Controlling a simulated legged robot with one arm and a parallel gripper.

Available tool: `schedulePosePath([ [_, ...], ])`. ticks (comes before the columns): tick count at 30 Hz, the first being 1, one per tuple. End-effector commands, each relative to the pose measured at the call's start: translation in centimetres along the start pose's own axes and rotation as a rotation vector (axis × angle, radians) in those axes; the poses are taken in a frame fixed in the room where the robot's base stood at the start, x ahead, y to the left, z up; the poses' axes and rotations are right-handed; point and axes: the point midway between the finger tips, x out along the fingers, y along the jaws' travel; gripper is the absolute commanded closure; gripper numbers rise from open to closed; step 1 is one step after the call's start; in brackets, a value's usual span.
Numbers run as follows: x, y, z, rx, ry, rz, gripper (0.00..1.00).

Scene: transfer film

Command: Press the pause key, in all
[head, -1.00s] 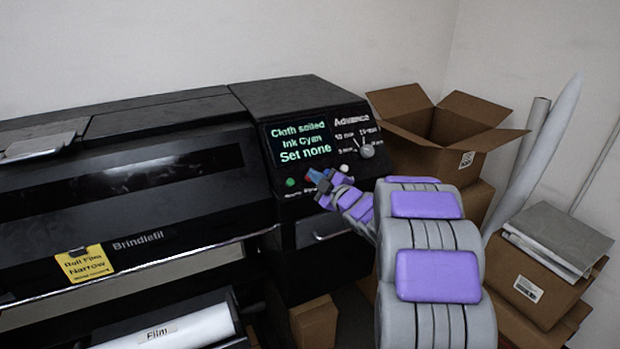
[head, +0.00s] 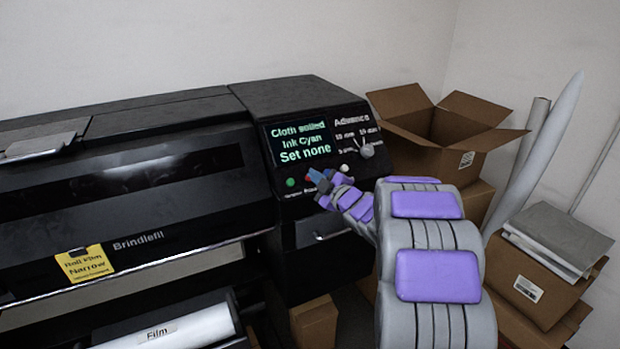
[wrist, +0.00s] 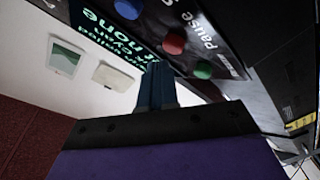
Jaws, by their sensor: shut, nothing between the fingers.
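The printer's control panel (head: 330,188) has a lit screen (head: 300,143) reading "Cloth soiled, Ink Cyan, Set none". In the wrist view a red key (wrist: 173,43) sits between a green key (wrist: 203,69) and a blue key (wrist: 128,8). The word "Pause" is printed beside the red key. The green key also shows in the head view (head: 290,182). My gripper (head: 317,177) is shut and empty at the key row, partly hiding it. In the wrist view its blue fingertips (wrist: 157,72) are close to the red key; I cannot tell whether they touch.
A grey knob (head: 367,151) sits right of the screen under "Advance". The black printer body (head: 130,190) fills the left, with a yellow "Roll Film Narrow" label (head: 85,263). An open cardboard box (head: 435,155) and stacked boxes (head: 535,280) stand at right.

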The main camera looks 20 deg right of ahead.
Motion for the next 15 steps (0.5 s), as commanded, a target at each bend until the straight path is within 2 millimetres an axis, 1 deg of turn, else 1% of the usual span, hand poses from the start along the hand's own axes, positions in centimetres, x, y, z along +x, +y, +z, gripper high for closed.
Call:
schedulePosePath([
  [9, 0.01, -0.02, 0.01, 0.0, 0.0, 0.0, 1.0],
  [15, 0.37, -0.37, 0.23, 0.0, 0.0, -0.001, 1.0],
])
